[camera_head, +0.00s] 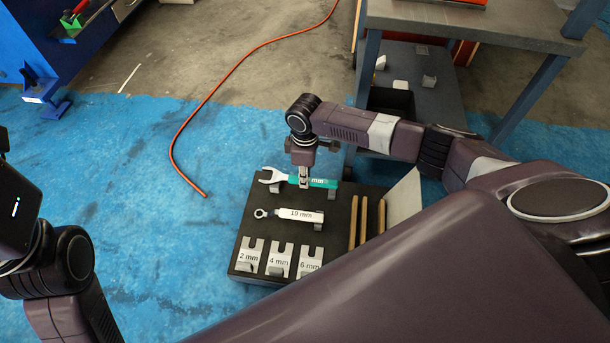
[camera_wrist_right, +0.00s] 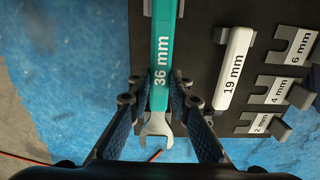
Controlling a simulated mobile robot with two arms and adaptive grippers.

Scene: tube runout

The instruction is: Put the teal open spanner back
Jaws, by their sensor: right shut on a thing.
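The teal open spanner (camera_head: 322,183) is at the top of the dark tool board (camera_head: 342,190), its grey open end pointing left. In the right wrist view the teal spanner (camera_wrist_right: 160,55) reads "36 mm", with its open jaw nearest the camera. My right gripper (camera_head: 304,181) is shut on the spanner near where the handle meets the head, its fingers (camera_wrist_right: 160,100) on both sides. The spanner lies over or in its holders at the board; I cannot tell if it rests on them. My left arm shows at the left edge, its fingers not visible.
A white 19 mm ring spanner (camera_head: 300,215) hangs below the teal one. Holders marked 2, 4 and 6 mm (camera_head: 278,259) sit in a row beneath. Wooden-handled sticks (camera_head: 363,218) stand at the right. A grey workbench (camera_head: 470,25) is behind. An orange hose (camera_head: 215,90) crosses the floor.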

